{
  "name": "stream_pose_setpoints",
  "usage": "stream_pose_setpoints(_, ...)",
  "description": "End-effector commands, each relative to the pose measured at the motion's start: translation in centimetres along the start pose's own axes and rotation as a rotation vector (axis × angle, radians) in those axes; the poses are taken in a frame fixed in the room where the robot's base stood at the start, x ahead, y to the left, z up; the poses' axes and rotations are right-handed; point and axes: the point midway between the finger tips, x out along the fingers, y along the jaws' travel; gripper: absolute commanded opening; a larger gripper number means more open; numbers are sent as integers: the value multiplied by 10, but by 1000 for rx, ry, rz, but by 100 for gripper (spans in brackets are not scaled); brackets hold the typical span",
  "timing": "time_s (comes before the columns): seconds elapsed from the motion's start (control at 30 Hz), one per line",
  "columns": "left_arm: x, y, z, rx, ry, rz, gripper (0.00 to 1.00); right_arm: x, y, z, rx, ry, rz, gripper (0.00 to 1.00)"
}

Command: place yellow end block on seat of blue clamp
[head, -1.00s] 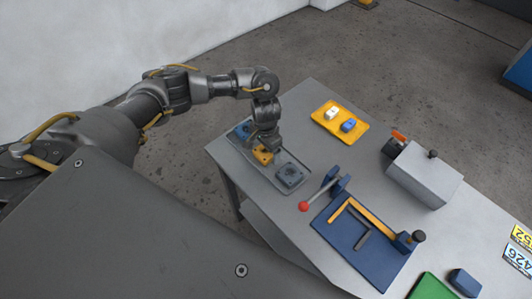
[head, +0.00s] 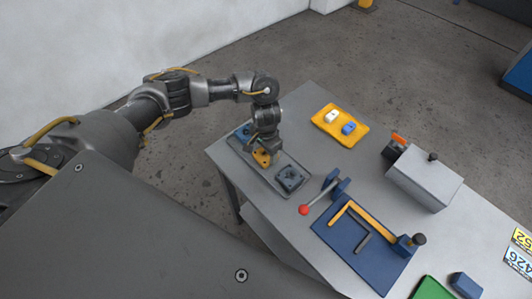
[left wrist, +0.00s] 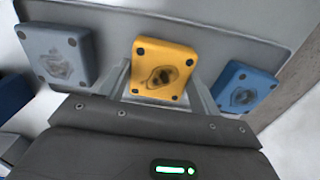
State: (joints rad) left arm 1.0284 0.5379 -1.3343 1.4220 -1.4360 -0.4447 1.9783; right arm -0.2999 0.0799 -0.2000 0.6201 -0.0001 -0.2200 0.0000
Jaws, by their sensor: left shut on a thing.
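The yellow end block (head: 262,159) is in the grey tray (head: 268,178) at the left of the table, between my left gripper's fingers. In the left wrist view the yellow block (left wrist: 162,70) shows its square face with a dark round centre and corner holes. My left gripper (head: 266,154) points down and is shut on it; one finger shows at each side. The blue clamp (head: 350,245) lies to the right, with an orange-yellow L-shaped stop on its base and a red-knobbed lever (head: 304,209). My right gripper is out of view.
A grey block (head: 290,178) and a blue block (head: 243,132) sit in the same tray on either side. A yellow tray (head: 328,127) holds a white and a blue piece. A grey box (head: 425,177) stands at the right.

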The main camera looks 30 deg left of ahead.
Motion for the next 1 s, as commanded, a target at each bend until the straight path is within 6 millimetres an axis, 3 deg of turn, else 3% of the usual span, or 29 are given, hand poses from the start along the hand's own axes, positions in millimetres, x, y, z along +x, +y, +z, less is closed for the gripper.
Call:
stream_pose_setpoints(0.3,-38,2,-1,4,5,0,24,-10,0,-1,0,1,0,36)
stream_pose_setpoints(0.6,-95,44,26,9,4,-1,24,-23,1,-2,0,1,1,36)
stream_pose_setpoints(1.0,-121,105,64,8,3,0,24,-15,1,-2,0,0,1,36)
